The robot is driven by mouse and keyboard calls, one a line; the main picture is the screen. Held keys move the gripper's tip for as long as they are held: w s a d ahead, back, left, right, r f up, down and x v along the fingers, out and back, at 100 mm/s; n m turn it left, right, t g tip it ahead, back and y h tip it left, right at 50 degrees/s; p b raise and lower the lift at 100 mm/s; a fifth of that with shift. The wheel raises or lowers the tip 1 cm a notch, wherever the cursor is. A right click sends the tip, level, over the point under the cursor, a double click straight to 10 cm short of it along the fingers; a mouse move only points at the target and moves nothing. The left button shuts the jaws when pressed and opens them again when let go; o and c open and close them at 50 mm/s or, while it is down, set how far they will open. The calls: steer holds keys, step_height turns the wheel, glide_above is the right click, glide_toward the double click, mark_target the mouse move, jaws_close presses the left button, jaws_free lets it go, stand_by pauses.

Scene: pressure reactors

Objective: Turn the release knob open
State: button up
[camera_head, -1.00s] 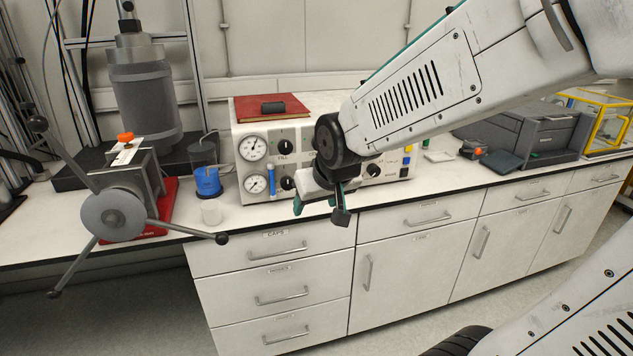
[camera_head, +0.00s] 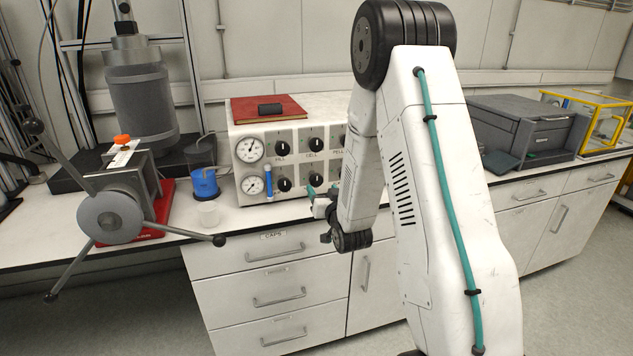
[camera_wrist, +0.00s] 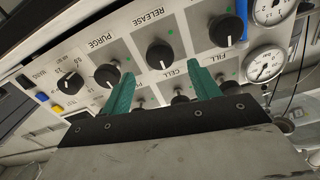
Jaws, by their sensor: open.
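The release knob (camera_wrist: 160,55) is a round black knob on the control box's white front panel, under the label RELEASE in the upside-down wrist view. In the head view it is the second knob of the lower row (camera_head: 315,179). My gripper (camera_wrist: 162,72) is open and empty, facing the panel. Its two teal fingers lie left and right of the release knob in the wrist view, with their tips near its level. I cannot tell how far the tips are from the panel. In the head view my gripper (camera_head: 321,194) is partly hidden by my arm.
The purge knob (camera_wrist: 107,75) and another lower knob (camera_wrist: 222,30) flank it. A red book (camera_head: 265,106) lies on the box. A grey case (camera_head: 525,125) stands right.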

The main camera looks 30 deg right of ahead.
mark_target(317, 181)
steer(key=x, duration=0.7)
steer(key=c, duration=1)
